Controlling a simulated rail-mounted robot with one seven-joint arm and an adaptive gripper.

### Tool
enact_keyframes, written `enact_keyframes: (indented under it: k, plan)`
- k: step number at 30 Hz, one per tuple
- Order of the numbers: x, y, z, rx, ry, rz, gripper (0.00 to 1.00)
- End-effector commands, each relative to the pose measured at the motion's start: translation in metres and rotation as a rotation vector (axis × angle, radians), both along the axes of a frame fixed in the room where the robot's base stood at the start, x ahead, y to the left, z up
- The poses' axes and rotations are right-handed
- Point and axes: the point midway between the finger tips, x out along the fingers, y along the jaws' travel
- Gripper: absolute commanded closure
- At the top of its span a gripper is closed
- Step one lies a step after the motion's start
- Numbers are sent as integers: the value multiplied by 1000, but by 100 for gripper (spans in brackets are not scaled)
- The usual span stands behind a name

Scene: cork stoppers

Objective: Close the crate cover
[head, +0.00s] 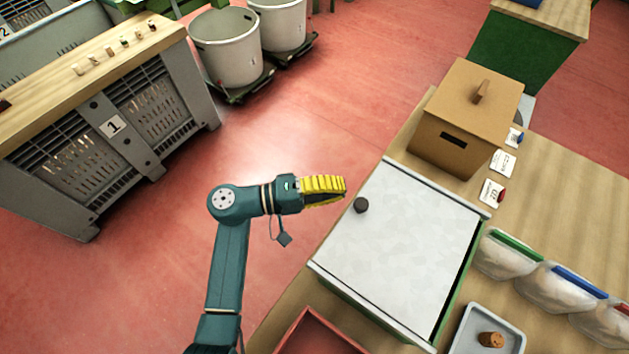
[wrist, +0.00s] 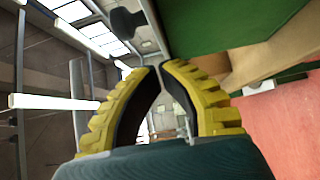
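The crate cover (head: 410,250) is a pale grey panel lying flat on a green crate (head: 452,312) on the wooden table. A black knob (head: 361,205) stands near its left side. A narrow dark strip shows between the cover's right edge and the green crate wall. My gripper (head: 342,190), with yellow ribbed fingers, is just left of the knob, apart from it. In the wrist view, the fingertips of my gripper (wrist: 159,67) almost meet with nothing between them. The knob (wrist: 127,22) shows beyond them, beside the green crate side (wrist: 215,25).
A brown box (head: 462,120) with a lid stands behind the crate. Bags with coloured clips (head: 505,258) lie to its right. A grey tray (head: 467,335) holding a cork (head: 491,340) and a red bin (head: 318,335) are in front. Open floor lies left of the table.

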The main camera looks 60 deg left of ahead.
Motion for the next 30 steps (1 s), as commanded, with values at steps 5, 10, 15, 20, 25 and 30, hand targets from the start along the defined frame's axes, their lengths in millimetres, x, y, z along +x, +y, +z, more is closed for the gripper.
enact_keyframes:
  k: [5,10,15,20,25,30]
  plan:
    - [6,-12,1,0,0,0,100]
    - [6,-13,0,0,0,0,100]
    - [7,-14,1,0,0,0,100]
    - [15,-31,2,0,0,-4,100]
    - [17,-36,1,2,-1,-1,100]
    - [17,-36,1,1,0,-1,100]
